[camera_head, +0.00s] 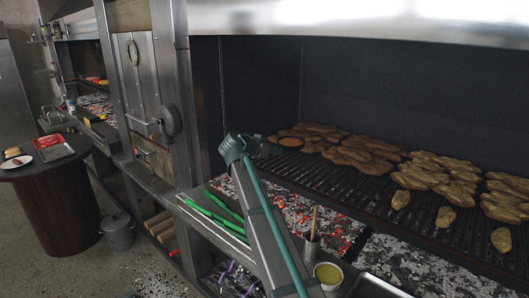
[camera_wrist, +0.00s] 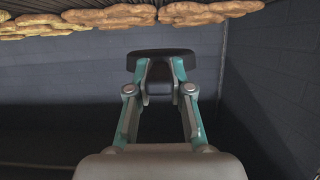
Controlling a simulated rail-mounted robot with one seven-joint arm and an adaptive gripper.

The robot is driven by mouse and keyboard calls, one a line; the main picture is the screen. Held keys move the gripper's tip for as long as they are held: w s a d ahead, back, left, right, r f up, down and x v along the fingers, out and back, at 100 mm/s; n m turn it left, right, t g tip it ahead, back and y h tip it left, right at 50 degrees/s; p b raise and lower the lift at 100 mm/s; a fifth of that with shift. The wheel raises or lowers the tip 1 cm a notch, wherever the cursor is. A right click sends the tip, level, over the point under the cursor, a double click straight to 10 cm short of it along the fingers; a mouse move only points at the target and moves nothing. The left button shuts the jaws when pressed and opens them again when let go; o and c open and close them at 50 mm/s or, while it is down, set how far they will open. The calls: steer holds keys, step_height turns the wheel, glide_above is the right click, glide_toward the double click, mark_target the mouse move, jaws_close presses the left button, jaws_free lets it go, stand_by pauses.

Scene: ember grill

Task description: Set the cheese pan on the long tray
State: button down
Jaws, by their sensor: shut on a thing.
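The cheese pan (camera_head: 290,142) is a small round pan with an orange filling, at the back left of the grill grate. My gripper (camera_head: 268,148) reaches in from the front and is at the pan's left side, shut on it. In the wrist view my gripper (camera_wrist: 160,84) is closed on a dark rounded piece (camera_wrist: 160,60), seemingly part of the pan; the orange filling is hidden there. I cannot tell for certain which thing is the long tray; a red-lined tray (camera_head: 55,152) lies on the round table at the far left.
Many pieces of meat (camera_head: 370,150) lie on the grate (camera_head: 340,187) right of the pan. Glowing coals (camera_head: 320,222) lie below. Green tongs (camera_head: 215,212) lie on the front ledge near my arm. A cup (camera_head: 328,276) stands in front. A white plate (camera_head: 17,161) shares the round table (camera_head: 60,195).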

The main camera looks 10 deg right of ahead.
steer(key=shift+s+r, duration=0.2)
steer(key=shift+s, duration=0.1)
steer(key=shift+w+a+n+t+y, duration=0.1)
steer(key=shift+n+t+y, duration=0.2)
steer(key=shift+n, duration=0.1)
steer(key=s+a+f+n+t+y, duration=0.4)
steer(key=s+a+f+n+y, duration=0.15)
steer(key=n+y, duration=0.25)
steer(key=s+d+f+n+y, duration=0.1)
steer(key=s+d+f+y, duration=0.1)
steer(key=s, duration=0.7)
steer(key=shift+s+d, duration=0.25)
steer(key=shift+d, duration=0.2)
steer(key=shift+a+f, duration=0.1)
